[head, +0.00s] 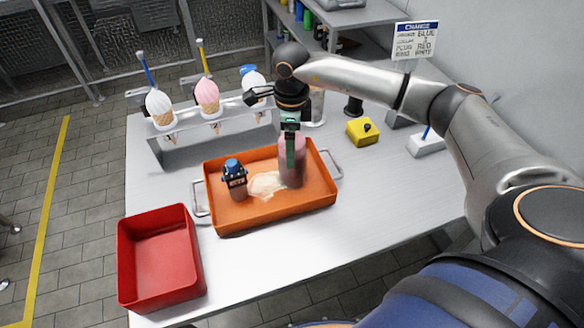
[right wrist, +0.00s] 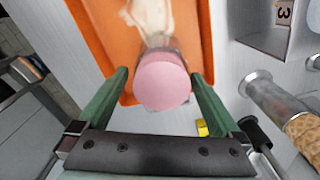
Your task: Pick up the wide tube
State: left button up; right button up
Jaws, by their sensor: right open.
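The wide tube (head: 299,165) is an upright pink-topped cylinder in the right part of the orange tray (head: 262,214). In the right wrist view its round pink top (right wrist: 162,82) lies between the two green fingers. My right gripper (head: 290,165) reaches down over it from above, open, with a finger on each side. I cannot tell whether the fingers touch the tube. A green finger hides part of the tube in the head view. My left gripper is not in view.
A dark, blue-capped container (head: 236,183) and a pale spill (head: 266,184) are in the tray, left of the tube. A rack (head: 185,150) with cones stands behind. A yellow box (head: 362,131) is to the right, a red bin (head: 160,262) at front left. The table's front right is clear.

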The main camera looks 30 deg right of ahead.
notch_tip(320, 180, down, 4)
jog(key=shift+d+f+p, duration=0.1)
jog(key=shift+p, duration=0.2)
jog(key=c, duration=1.6)
